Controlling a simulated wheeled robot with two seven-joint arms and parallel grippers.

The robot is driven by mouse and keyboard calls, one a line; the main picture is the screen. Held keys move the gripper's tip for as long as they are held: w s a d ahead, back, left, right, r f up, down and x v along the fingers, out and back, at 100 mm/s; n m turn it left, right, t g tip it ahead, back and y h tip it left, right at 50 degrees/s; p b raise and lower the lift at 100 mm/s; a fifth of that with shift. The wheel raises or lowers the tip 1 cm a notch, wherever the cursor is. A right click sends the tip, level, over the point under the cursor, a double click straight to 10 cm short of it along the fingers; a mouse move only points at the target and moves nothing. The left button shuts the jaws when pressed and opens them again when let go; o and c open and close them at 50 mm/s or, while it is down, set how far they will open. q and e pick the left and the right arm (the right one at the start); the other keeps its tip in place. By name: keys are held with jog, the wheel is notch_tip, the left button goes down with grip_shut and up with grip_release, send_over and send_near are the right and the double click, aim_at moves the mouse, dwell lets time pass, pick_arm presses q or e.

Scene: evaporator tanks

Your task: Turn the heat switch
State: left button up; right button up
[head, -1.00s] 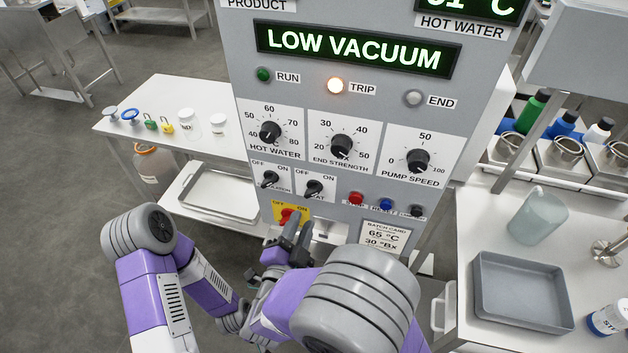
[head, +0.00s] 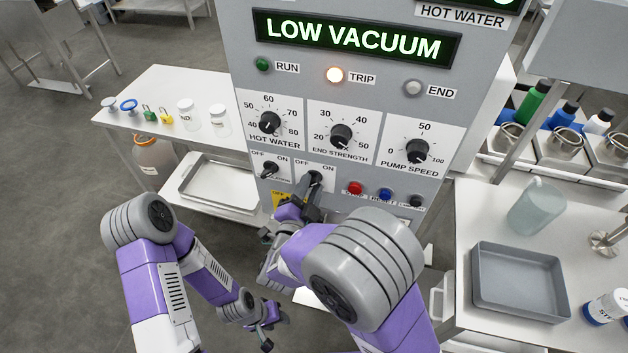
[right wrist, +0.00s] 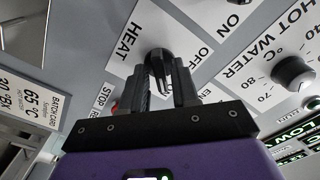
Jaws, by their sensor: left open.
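The heat switch (head: 316,177) is a black rotary knob low on the grey panel, between OFF and ON marks. It also shows in the right wrist view (right wrist: 158,63), beside the HEAT label. My right gripper (head: 312,190) is at the knob; in the right wrist view its two fingers (right wrist: 161,82) stand apart on either side of it. I cannot tell whether they touch it. The fingers and arm partly hide the knob and its label in the head view. My left gripper (head: 268,334) is open and empty, low and away from the panel.
The circulation switch (head: 269,168) is just left of the heat switch. A red button (head: 355,188) and a blue button (head: 385,194) are close on the right. A yellow plate (head: 283,198) lies below, partly hidden. The display (head: 355,38) reads LOW VACUUM and the TRIP lamp (head: 334,75) glows.

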grip_shut()
jog(key=shift+r+n+p, duration=0.1)
jog(key=shift+n+p, duration=0.4)
jog(key=shift+p, duration=0.05)
jog(key=shift+n, duration=0.6)
